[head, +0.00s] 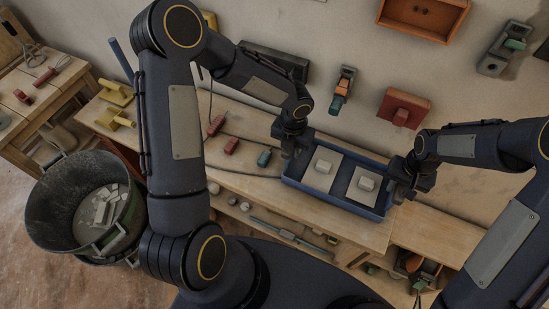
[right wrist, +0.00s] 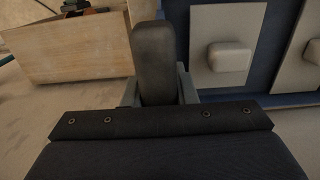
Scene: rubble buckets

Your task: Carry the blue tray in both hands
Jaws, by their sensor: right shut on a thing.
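The blue tray (head: 335,204) is on or just over the workbench in the head view; I cannot tell if it touches the wood. Two pale plates, each with a light block on top, lie in it. My right gripper (head: 400,188) is at the tray's right end, shut on its edge. In the right wrist view a dark finger (right wrist: 155,65) stands against the tray (right wrist: 262,99), and the other finger is hidden. My left gripper (head: 290,150) is at the tray's left end; its fingertips are too small and dark to read.
The wooden workbench (head: 240,182) carries red and teal tools left of the tray. A black bucket of rubble (head: 75,205) stands on the floor at left. Yellow tools (head: 115,118) lie at the bench's left end. Tools and a red holder (head: 403,108) hang on the wall behind.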

